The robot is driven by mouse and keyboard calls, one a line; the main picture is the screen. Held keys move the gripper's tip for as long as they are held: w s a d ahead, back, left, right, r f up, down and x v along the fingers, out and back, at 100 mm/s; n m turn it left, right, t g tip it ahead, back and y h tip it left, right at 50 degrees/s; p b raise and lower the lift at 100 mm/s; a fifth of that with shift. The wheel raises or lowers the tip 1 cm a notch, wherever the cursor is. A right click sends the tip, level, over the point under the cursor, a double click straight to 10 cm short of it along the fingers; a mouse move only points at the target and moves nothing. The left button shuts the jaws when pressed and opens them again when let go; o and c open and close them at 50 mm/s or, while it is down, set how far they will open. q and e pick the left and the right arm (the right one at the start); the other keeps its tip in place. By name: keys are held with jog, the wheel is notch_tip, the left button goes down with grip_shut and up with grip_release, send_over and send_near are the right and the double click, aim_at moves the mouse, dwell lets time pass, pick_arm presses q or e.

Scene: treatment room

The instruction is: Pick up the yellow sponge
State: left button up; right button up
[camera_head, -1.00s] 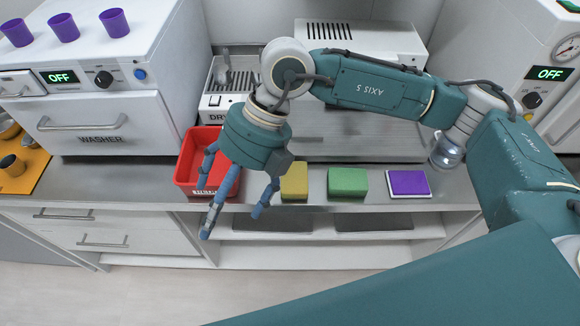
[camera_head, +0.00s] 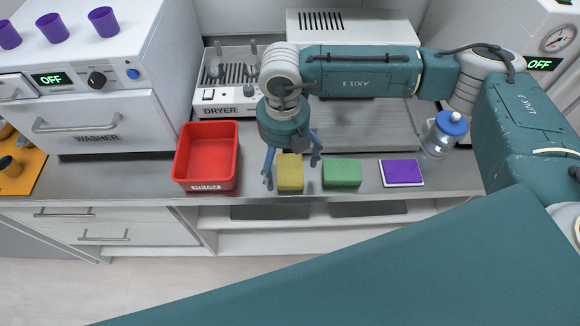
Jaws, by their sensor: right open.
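The yellow sponge (camera_head: 290,174) lies on the grey counter, between the red bin and the green sponge. My right gripper (camera_head: 290,180) is open, pointing down over the yellow sponge. Its blue fingers show on the left and right sides of the sponge. The palm hides the area just behind the sponge. I cannot tell how high the fingertips are above the counter, or whether they touch the sponge. My left gripper is not in view.
A red bin (camera_head: 183,160) stands left of the yellow sponge. A green sponge (camera_head: 342,173) and a purple sponge (camera_head: 401,172) lie to its right. A blue-capped bottle (camera_head: 440,140) stands farther right. The dryer rack (camera_head: 212,100) is behind. The counter's front edge is close.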

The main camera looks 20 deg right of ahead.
aim_at(285, 169)
jog(key=shift+w+f, duration=0.1)
jog(key=shift+f, duration=1.2)
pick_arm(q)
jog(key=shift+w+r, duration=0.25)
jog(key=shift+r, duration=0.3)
pick_arm(e)
jog(key=c, duration=0.9)
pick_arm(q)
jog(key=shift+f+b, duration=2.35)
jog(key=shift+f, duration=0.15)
pick_arm(e)
jog(key=shift+r, duration=10.05)
jog(key=shift+c, duration=0.3)
